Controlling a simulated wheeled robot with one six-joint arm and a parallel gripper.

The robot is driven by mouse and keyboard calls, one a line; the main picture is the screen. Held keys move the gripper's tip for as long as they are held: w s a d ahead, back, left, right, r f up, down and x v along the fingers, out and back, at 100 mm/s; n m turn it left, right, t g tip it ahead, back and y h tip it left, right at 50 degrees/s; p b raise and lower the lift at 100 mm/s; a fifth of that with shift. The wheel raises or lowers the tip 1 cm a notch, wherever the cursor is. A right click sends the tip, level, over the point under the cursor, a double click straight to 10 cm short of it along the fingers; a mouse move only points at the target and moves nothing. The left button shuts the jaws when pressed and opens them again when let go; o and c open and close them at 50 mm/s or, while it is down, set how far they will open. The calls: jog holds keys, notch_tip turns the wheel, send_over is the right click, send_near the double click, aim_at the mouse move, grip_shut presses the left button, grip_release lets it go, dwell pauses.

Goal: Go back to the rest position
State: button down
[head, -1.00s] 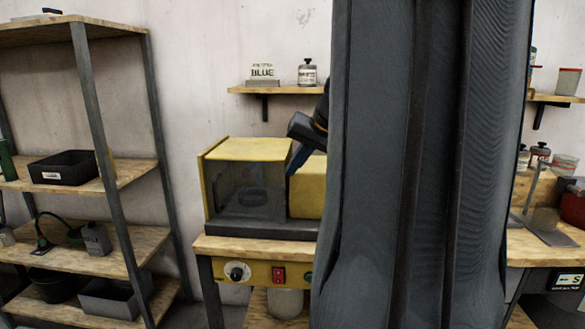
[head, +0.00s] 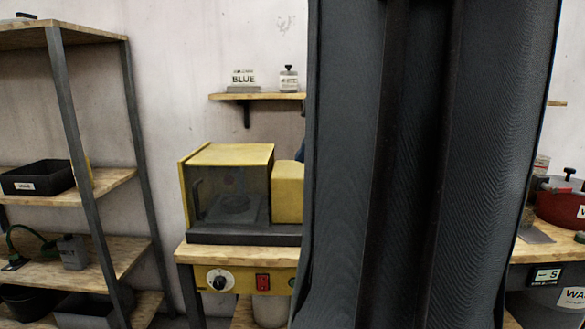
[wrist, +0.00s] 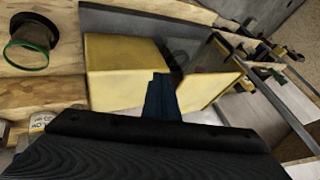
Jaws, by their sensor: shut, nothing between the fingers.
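My gripper (wrist: 162,98) shows in the wrist view as a dark blue shape at the centre, shut with nothing in it. It appears in front of the yellow machine (wrist: 122,72); I cannot tell how far apart they are. In the head view my own dark arm link fills the middle right and hides most of the gripper. The yellow machine (head: 230,156) with its clear front stands on the wooden bench just left of that link.
A metal-framed shelf (head: 75,130) with black bins stands at the left. A small wall shelf (head: 257,96) holds a BLUE sign and a jar. A red pot (head: 562,208) sits on the right bench. In the wrist view a dark, green-rimmed container (wrist: 30,42) is at the upper left.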

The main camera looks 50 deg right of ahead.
jog(key=shift+v, duration=1.35)
jog(key=w+a+f+n+g+y, duration=0.1)
jog(key=w+a+f+n+g, duration=0.25)
jog(key=a+f, duration=1.35)
jog(key=s+a+f+n+g, duration=0.2)
jog(key=a+f, duration=0.4)
jog(key=a, duration=0.3)
jog(key=s+a+f+n+g+h, duration=0.1)
jog(key=s+a+f+n, duration=0.1)
jog(key=s+a+f, duration=0.3)
jog(key=a+f, duration=0.1)
jog(key=a, duration=0.2)
jog(key=shift+s+a+f+n+g+h, duration=0.3)
jog(key=shift+s+a+f+n+g, duration=0.05)
jog(key=shift+f, duration=0.05)
